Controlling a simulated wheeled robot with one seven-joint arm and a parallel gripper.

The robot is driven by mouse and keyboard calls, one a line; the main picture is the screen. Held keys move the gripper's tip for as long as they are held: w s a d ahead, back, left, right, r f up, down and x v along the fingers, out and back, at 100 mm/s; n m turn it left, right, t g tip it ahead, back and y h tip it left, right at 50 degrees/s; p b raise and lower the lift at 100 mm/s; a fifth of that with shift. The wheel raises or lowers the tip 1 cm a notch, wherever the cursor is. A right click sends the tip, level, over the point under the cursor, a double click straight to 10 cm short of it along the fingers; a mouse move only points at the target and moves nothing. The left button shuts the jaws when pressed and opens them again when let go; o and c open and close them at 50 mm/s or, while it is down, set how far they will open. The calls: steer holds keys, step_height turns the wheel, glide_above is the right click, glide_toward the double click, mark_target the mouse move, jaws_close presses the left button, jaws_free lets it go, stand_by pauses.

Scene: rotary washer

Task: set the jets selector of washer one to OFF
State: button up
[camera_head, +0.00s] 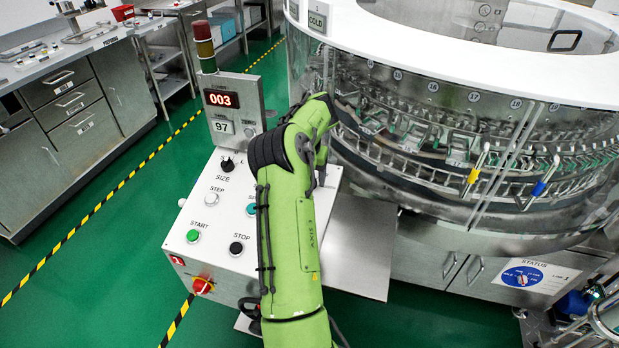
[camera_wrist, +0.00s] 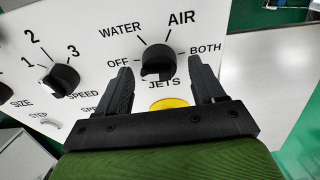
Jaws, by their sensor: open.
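The jets selector (camera_wrist: 158,60) is a black round knob on a white panel, in the upper middle of the wrist view. Its labels are OFF at left, WATER, AIR at upper right and BOTH at right. I cannot tell for sure which label it points to. My gripper (camera_wrist: 160,65) is open and empty, with one black finger on each side of the knob in the picture. I see no clear contact. In the head view my green arm hides the selector and the gripper, over the white control panel (camera_head: 183,240).
A yellow button (camera_wrist: 172,103) lies just below the selector. The speed knob (camera_wrist: 61,79) is to its left. The glass-walled washer drum (camera_head: 440,120) stands behind the panel, right of the display post (camera_head: 228,100). A red emergency button (camera_head: 201,286) is on the panel front.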

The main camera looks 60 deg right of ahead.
step_height(320, 180, up, 15)
steer(key=a+p, duration=0.2)
steer(key=p, duration=0.3)
steer(key=shift+s+f, duration=0.15)
steer(key=shift+f, duration=0.05)
